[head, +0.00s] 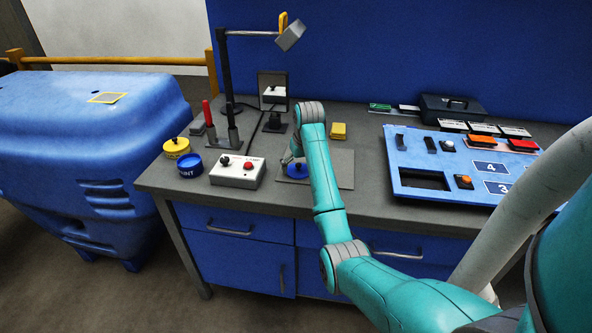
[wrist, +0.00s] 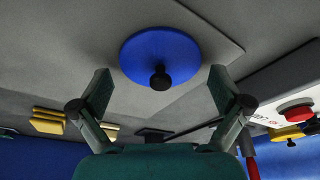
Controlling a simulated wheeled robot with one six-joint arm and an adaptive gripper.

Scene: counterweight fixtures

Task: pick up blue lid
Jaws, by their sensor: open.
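The blue lid (wrist: 150,48) is a flat round disc with a black knob, lying on a grey plate on the bench. In the wrist view it sits just beyond and between the fingertips. In the head view the lid (head: 293,171) is partly hidden by my arm. My gripper (wrist: 161,84) is open and empty, with one finger to each side of the knob's line. In the head view my gripper (head: 292,158) is close to the lid, mostly hidden behind my wrist.
A lamp-like stand (head: 228,90) rises behind. A yellow block (head: 338,131) and a blue panel (head: 440,165) are to the right.

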